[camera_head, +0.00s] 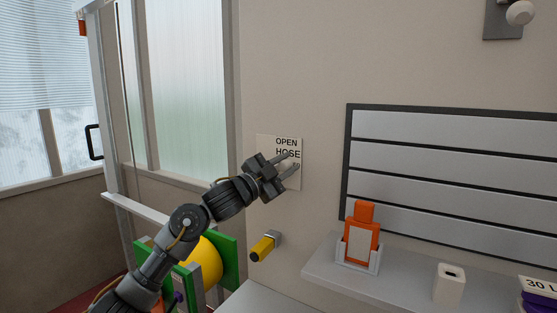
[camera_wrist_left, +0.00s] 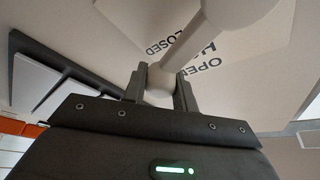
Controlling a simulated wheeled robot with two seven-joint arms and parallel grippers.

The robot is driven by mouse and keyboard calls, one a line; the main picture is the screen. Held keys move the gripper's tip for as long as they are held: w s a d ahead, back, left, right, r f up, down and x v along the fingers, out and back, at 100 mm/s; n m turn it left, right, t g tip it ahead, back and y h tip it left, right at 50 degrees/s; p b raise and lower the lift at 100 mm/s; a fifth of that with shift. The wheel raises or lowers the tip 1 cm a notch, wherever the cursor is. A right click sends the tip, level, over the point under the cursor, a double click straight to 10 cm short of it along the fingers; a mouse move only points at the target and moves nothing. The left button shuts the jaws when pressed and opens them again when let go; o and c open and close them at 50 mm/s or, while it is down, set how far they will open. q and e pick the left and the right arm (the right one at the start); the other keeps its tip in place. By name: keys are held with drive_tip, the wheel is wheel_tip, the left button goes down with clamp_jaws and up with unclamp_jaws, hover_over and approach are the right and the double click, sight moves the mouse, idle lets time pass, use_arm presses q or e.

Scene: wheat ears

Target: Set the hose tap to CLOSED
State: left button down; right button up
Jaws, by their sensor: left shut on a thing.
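The hose tap's white label plate (camera_head: 294,180) is on the beige wall, with OPEN and HOSE readable; its lower lettering is hidden behind my left gripper (camera_head: 293,162). In the left wrist view the tap lever (camera_wrist_left: 186,47) is a pale rod running from a round hub (camera_wrist_left: 240,8) to a ball end (camera_wrist_left: 160,85). My left gripper (camera_wrist_left: 160,92) is shut on the ball end, one finger on either side. There, the word OPEN lies right of the lever and CLOSED, partly covered, lies left of it. My right gripper is not in view.
A yellow-ended fitting (camera_head: 262,248) sticks out of the wall below the plate. A yellow drum (camera_head: 204,262) between green panels (camera_head: 228,262) stands lower left. A grey shelf (camera_head: 320,262) holds an orange bottle (camera_head: 361,238) and a white block (camera_head: 449,284). A slatted panel (camera_head: 450,165) is at right.

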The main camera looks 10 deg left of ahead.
use_arm(q)
drive_tip(key=f+m, duration=0.1)
drive_tip(key=f+m+g, duration=0.1)
drive_tip(key=m, duration=0.1)
drive_tip(key=shift+s+d+b, duration=0.1)
drive_tip(key=shift+d+b, duration=0.2)
drive_tip(key=shift+d+f+m+g+b, duration=0.1)
drive_tip(key=shift+f+m+g+b, duration=0.35)
drive_tip(key=shift+f+m, duration=0.85)
drive_tip(key=shift+r, duration=0.15)
drive_tip(key=c, duration=1.1)
unclamp_jaws()
drive_tip(key=shift+s, duration=0.1)
drive_tip(key=r+b+v, duration=0.1)
drive_tip(key=b+v, duration=0.2)
drive_tip(key=v, duration=0.7)
drive_tip(key=shift+s+a+f, duration=0.25)
drive_tip(key=shift+a+f, duration=0.05)
drive_tip(key=shift+f, duration=0.1)
